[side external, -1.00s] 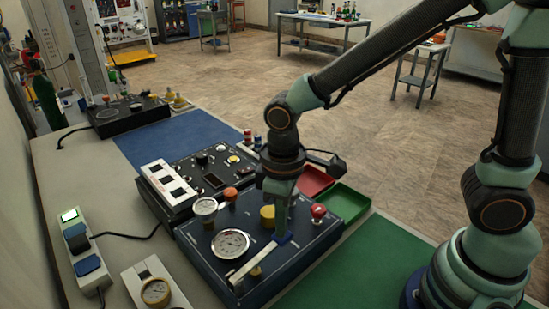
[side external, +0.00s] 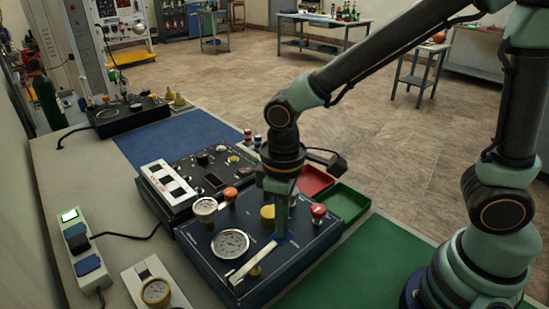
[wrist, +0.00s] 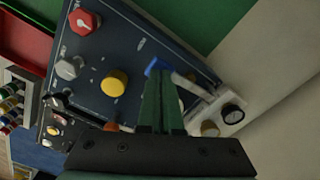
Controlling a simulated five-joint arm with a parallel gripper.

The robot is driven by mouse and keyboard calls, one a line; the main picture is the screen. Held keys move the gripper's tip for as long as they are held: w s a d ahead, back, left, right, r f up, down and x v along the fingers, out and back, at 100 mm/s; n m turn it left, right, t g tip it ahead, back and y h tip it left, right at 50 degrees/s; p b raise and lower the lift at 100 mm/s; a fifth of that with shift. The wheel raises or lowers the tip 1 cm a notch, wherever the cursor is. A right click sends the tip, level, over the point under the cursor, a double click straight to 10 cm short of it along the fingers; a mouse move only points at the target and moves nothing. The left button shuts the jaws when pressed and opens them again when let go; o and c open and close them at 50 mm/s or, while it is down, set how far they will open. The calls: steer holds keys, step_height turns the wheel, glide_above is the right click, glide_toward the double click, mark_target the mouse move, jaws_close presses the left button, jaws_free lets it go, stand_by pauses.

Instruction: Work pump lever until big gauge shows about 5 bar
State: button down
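The pump lever (side external: 254,262) is a pale flat bar with a blue end, on the front of the dark panel box (side external: 200,247). In the wrist view the lever (wrist: 192,86) runs right from its blue end. My gripper (side external: 281,236) points down with its green fingers together and their tips at the blue end. The fingertips (wrist: 158,76) partly cover that end in the wrist view; I cannot tell whether any of it is between them. The big gauge (side external: 230,243) has a white face and lies left of the lever; its needle reading is too small to tell.
The green mat (side external: 385,262) is clear.

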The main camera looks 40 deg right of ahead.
steer(key=shift+f, duration=1.55)
steer(key=shift+r, duration=1.95)
